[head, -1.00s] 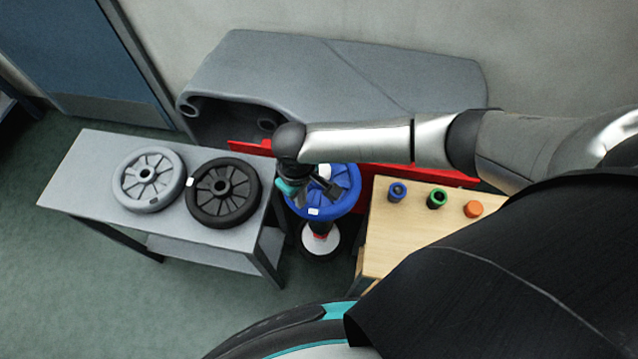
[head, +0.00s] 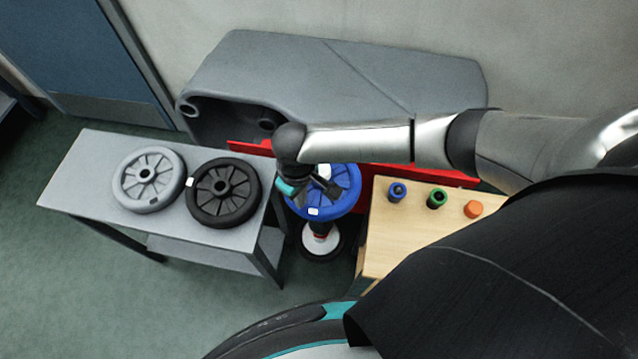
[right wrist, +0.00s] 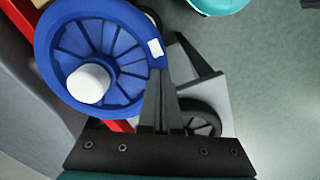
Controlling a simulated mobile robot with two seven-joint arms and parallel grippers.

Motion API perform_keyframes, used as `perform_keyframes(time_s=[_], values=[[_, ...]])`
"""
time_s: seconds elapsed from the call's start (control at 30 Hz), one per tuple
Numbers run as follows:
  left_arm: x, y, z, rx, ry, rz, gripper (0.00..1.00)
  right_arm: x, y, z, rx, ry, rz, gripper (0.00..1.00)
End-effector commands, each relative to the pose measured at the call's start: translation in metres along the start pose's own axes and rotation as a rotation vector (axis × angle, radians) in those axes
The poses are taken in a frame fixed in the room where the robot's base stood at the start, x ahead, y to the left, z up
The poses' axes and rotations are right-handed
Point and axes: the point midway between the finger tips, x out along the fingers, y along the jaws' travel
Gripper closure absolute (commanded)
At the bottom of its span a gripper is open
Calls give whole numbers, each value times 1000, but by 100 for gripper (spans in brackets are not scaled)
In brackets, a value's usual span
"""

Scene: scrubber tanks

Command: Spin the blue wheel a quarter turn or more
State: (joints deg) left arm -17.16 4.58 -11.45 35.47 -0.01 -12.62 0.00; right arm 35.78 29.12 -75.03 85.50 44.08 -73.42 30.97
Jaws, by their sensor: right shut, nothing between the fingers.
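The blue wheel (head: 345,193) lies flat on a stand between the two tables, with a white patch on its near rim. It also shows in the right wrist view (right wrist: 68,28), where its white hub cap (right wrist: 89,83) and the white patch on the rim are clear. My right gripper (head: 330,188) is shut and empty, with its fingers over the left part of the wheel. In the right wrist view the fingertips (right wrist: 160,75) overlap the wheel's rim near the white patch; I cannot tell whether they touch it. My left gripper is not in view.
A grey table (head: 90,180) at left carries a grey wheel (head: 127,182) and a black wheel (head: 236,213). A wooden table (head: 400,245) at right holds blue, green and orange pieces. A large grey shell (head: 340,80) and a red bar (head: 250,148) stand behind.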

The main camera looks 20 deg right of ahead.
Motion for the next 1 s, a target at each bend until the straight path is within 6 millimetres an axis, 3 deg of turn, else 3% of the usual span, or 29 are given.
perform_keyframes(time_s=[1.0], values=[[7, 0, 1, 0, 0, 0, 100, 13, 0, 0, 0, 0, 0, 100]])
